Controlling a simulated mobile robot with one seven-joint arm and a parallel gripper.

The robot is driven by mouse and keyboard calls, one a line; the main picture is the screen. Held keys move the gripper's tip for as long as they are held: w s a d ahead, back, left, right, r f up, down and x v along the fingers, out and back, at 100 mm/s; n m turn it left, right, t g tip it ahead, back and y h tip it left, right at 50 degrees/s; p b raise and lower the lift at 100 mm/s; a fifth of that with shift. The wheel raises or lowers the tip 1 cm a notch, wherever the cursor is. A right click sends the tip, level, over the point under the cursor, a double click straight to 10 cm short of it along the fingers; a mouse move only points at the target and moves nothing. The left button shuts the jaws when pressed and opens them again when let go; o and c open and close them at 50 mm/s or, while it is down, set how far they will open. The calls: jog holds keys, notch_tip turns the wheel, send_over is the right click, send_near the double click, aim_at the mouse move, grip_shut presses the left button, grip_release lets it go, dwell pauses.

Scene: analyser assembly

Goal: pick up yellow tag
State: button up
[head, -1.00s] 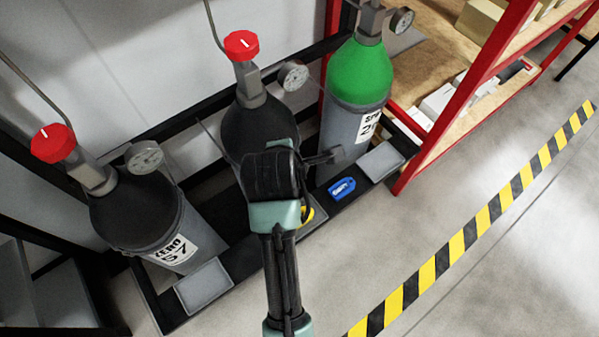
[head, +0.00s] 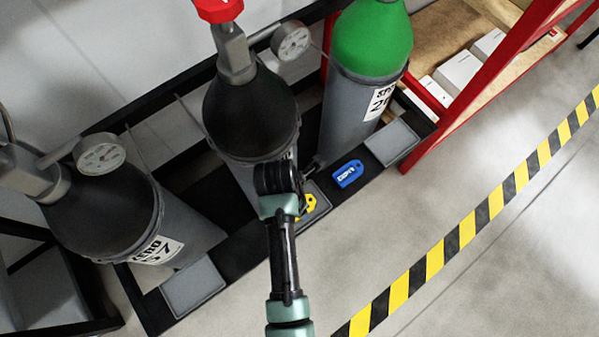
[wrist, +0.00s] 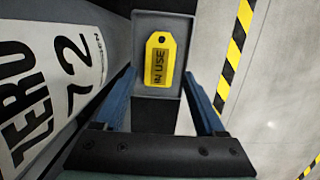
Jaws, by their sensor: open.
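The yellow tag (wrist: 160,60) reads "IN USE" and lies flat on a grey plate (wrist: 147,22) in the wrist view. In the head view, the yellow tag (head: 309,202) shows only in part behind my arm. My gripper (wrist: 160,95) is open and empty, with its two blue fingers on either side of the tag's lower end in the picture. The gap in height between fingertips and tag is hard to tell. In the head view the fingers are mostly hidden by my own wrist.
A cylinder labelled "ZERO 72" (wrist: 45,75) stands close on the left in the wrist view. In the head view, a blue tag (head: 347,174) lies right of the yellow one. A green-topped cylinder (head: 368,45) and red shelf are beyond. Floor to the right is clear.

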jog(key=f, duration=0.1)
jog(key=f+b, duration=0.1)
jog(key=f, duration=0.1)
jog(key=f+b, duration=0.1)
jog(key=f, duration=0.1)
jog(key=shift+w+d, duration=0.3)
jog(key=shift+d, duration=0.1)
jog(key=c, duration=1.1)
